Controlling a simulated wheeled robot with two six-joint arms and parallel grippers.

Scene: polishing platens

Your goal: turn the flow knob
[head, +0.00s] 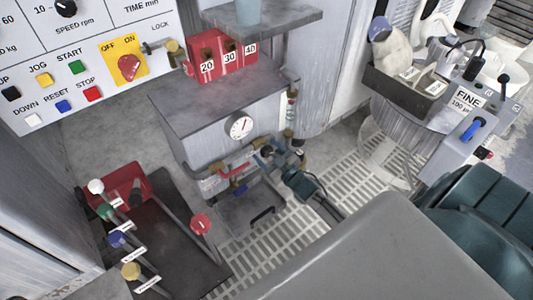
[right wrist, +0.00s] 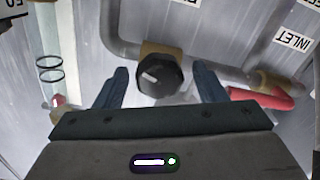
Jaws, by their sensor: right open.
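The black round knob (right wrist: 160,75) with a pale pointer mark sits on a brass fitting in a grey pipe in the right wrist view. In the head view the pipework, with a small dark knob (head: 267,151), is at the front of the grey cabinet. My right gripper (right wrist: 161,86) is open, with one finger on each side of the black knob. Gaps show between the fingers and the knob; contact is not visible. In the head view my right gripper (head: 291,172) is small beside the pipework, its fingertips hard to make out. My left gripper is not in view.
A red lever (right wrist: 262,97) lies right of the knob, near an INLET label (right wrist: 293,39). A pressure gauge (head: 240,126) is above the pipework. A red-knobbed lever (head: 201,223) stands to the left. White floor grating (head: 270,245) lies below.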

